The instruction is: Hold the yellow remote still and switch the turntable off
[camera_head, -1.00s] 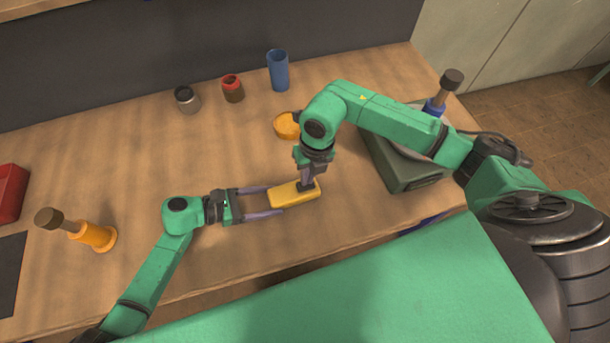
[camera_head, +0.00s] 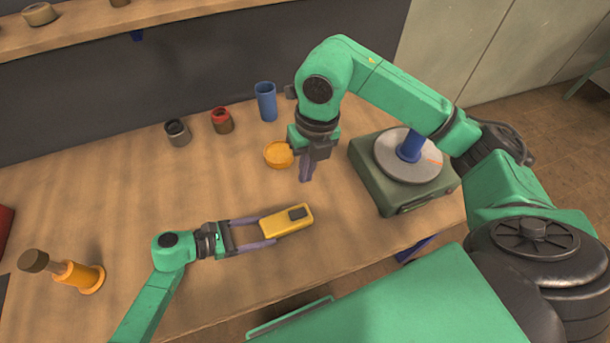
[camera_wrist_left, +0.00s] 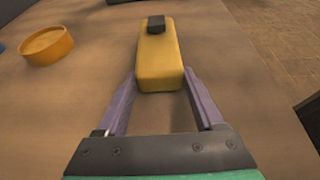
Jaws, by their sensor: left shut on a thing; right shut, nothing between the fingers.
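The yellow remote (camera_head: 284,221) lies on the table with a dark button (camera_head: 298,213) at its far end; both also show in the left wrist view, the remote (camera_wrist_left: 158,65) and its button (camera_wrist_left: 156,24). My left gripper (camera_head: 267,230) is shut on the remote, a finger on each side of its near end. My right gripper (camera_head: 306,172) is shut and empty, pointing down above and behind the remote, clear of the button. The turntable (camera_head: 383,180), a dark green box with a grey disc (camera_head: 398,168), stands at the right. My right arm crosses in front of its back part.
A shallow orange dish (camera_head: 278,155) lies close left of my right gripper. A blue cup (camera_head: 266,102), a red jar (camera_head: 222,121) and a grey jar (camera_head: 177,133) stand behind. The table's middle left is clear.

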